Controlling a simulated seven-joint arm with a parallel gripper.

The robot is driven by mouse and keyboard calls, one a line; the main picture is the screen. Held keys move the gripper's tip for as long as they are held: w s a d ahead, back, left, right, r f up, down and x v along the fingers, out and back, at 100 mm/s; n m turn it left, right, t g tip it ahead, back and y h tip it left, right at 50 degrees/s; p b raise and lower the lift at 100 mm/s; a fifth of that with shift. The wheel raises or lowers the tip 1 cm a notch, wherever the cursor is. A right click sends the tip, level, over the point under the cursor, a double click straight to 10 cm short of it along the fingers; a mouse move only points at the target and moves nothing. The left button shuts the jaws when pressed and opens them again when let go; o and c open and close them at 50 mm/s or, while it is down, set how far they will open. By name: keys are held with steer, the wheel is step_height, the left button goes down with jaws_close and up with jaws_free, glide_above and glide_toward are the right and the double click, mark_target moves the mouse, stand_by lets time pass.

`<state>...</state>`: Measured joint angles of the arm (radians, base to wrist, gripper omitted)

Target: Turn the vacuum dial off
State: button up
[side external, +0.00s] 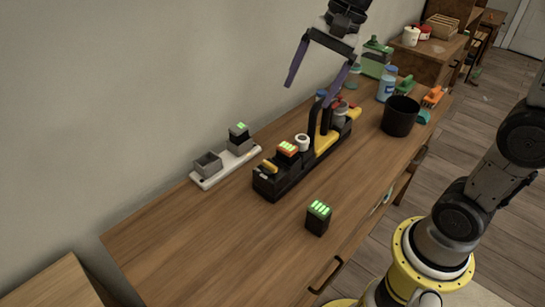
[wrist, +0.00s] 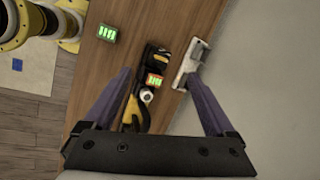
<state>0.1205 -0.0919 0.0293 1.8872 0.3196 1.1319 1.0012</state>
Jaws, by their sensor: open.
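The vacuum is a long black and yellow unit (side external: 269,183) lying on the wooden table; it also shows in the wrist view (wrist: 132,112). A round pale knob with a dark centre (side external: 302,141), which looks like the dial, sits on top of it, beside an orange block with green lights (side external: 287,149). The knob also shows in the wrist view (wrist: 146,95). Its setting is too small to read. My gripper (side external: 310,94) is open and empty, well above the vacuum. In the wrist view its purple fingers (wrist: 155,74) spread either side of the vacuum.
A white charger base (side external: 227,167) with grey blocks stands by the wall. A loose black battery with green lights (side external: 318,217) stands near the front edge. A black cup (side external: 400,116), a blue bottle (side external: 387,84) and a green container (side external: 376,58) stand farther back. The near left tabletop is clear.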

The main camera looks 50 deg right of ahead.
steer(key=w+d+f+m+g+y, duration=0.1)
steer(key=w+d+f+m+g, duration=0.15)
steer(key=w+f, duration=0.45)
steer(key=m, duration=0.1)
glide_toward(270, 167)
steer(key=x, duration=0.7)
steer(key=shift+w+d+f, duration=0.3)
steer(key=shift+f, duration=0.15)
steer(key=c, duration=1.4)
